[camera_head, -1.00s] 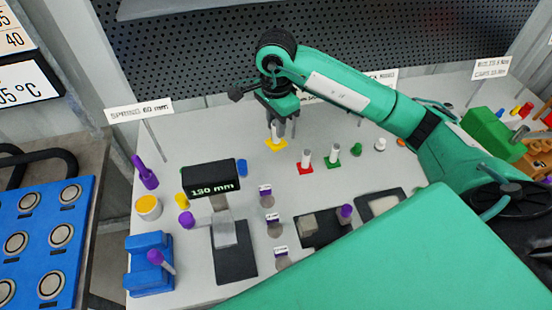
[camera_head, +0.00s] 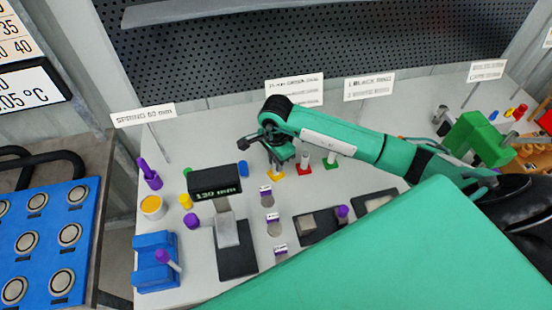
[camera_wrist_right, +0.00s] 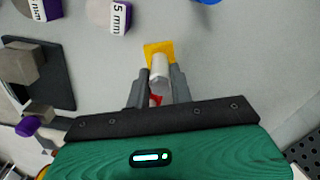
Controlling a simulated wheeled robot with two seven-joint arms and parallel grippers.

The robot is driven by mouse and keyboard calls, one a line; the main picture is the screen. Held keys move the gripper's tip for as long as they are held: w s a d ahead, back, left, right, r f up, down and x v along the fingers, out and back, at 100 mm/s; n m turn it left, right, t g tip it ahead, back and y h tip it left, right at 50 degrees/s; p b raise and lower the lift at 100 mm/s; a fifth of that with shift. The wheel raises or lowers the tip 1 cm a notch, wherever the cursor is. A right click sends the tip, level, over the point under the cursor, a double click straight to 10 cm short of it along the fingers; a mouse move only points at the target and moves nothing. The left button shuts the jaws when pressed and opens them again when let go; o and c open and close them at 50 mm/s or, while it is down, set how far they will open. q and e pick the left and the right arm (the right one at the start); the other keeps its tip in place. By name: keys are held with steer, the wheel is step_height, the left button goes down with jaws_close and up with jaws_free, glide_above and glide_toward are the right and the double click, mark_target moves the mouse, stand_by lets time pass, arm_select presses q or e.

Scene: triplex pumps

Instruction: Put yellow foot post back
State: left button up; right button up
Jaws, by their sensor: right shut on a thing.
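The yellow foot post has a flat yellow foot (camera_head: 277,174) and a pale upright post. My right gripper (camera_head: 278,160) is shut on the post from above. In the right wrist view the pale post (camera_wrist_right: 160,68) stands between the two grey fingers, with the yellow foot (camera_wrist_right: 159,47) beyond them. The foot is at or close to the grey table top; I cannot tell if it touches. A red foot post (camera_head: 304,163) and a green foot post (camera_head: 331,159) stand upright in a row to its right. My left gripper is not in view.
A black display stand reading 130 mm (camera_head: 215,181) is to the left. Dark pads (camera_head: 318,232) lie nearer me. A perforated wall (camera_head: 330,40) and sign cards (camera_head: 369,87) are behind.

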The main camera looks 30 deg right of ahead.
steer(key=o, duration=0.8)
steer(key=shift+f, duration=0.1)
step_height(320, 180, up, 12)
steer(key=b, duration=0.4)
